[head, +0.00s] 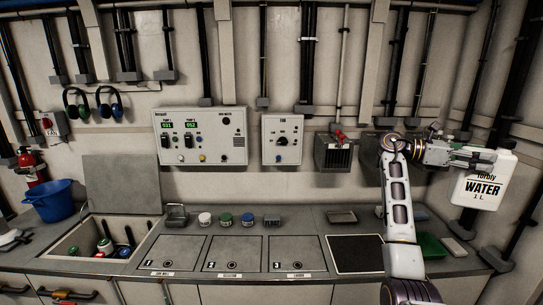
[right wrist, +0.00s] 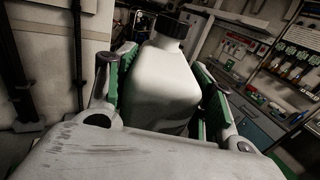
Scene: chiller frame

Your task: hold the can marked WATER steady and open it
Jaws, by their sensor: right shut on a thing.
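The can marked WATER (head: 480,183) is white with black lettering, and it hangs in the air at the right of the head view. My right gripper (head: 474,160) is shut on it near its upper part. The right wrist view shows the can (right wrist: 160,85) between the green-padded fingers of my right gripper (right wrist: 160,105). Its black cap (right wrist: 171,25) is on the can, at the top of the right wrist view. The can looks slightly tilted in the head view. My left gripper is not in view.
Below is a grey counter (head: 190,228) with lidded wells and a black mat (head: 356,254). A green tray (head: 431,246) lies on the counter below the can. A sink with bottles (head: 105,245) and a blue bucket (head: 53,200) are at the left. Control boxes (head: 201,137) hang on the wall.

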